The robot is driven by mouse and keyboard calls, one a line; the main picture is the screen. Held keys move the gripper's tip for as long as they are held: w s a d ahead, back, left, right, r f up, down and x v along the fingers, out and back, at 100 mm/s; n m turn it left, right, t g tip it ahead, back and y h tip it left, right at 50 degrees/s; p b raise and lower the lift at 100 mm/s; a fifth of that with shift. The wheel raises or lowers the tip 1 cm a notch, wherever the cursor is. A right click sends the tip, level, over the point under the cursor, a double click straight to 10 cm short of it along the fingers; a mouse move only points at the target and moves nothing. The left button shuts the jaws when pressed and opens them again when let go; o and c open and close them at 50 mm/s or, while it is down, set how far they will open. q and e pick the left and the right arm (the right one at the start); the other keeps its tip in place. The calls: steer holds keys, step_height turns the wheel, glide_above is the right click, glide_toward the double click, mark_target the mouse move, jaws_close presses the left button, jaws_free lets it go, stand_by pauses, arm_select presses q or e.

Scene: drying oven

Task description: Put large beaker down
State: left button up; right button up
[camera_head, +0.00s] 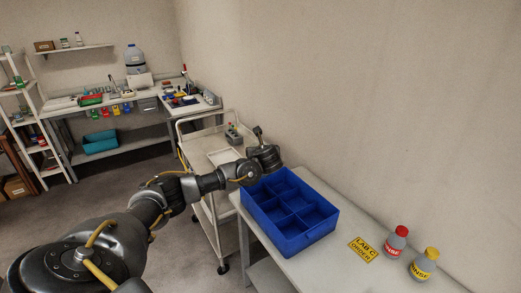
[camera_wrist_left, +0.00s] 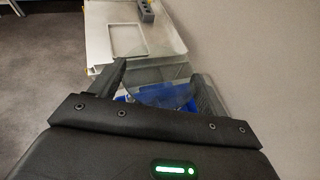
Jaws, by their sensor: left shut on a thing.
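My left gripper (camera_head: 260,133) is at the far end of the blue divided crate (camera_head: 290,227), above the table's far edge. In the left wrist view its two fingers (camera_wrist_left: 160,75) stand on either side of a clear glass beaker (camera_wrist_left: 163,90), and it is shut on it. The beaker is transparent and only faintly outlined, and I cannot make it out in the head view. Blue parts of the crate show through and beside the glass. Whether the beaker's base touches anything is hidden. The crate's visible compartments look empty. My right gripper is not in view.
The crate stands on a white table (camera_head: 395,275) against the wall. A yellow label (camera_head: 363,250), a red-capped bottle (camera_head: 395,242) and a yellow-capped bottle (camera_head: 424,264) are to its right. A white cart (camera_head: 200,150) stands beyond the table. A workbench (camera_head: 120,105) is farther back.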

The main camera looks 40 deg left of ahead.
arm_select(q)
steer(key=s+d+r+m+t+h+b, duration=0.1)
steer(key=s+d+r+m+t+h, duration=0.2)
steer(key=d, duration=0.9)
steer(key=s+d+m+t+h, duration=0.1)
steer(key=s+d+m+h, duration=0.35)
steer(key=d, duration=0.65)
steer(key=s+d+f+m+h+b, duration=0.2)
steer(key=s+d+f+b, duration=0.5)
steer(key=s+b, duration=0.1)
steer(key=shift+s+d+b, duration=0.15)
steer(key=shift+d+b, duration=0.1)
steer(key=shift+b, duration=0.45)
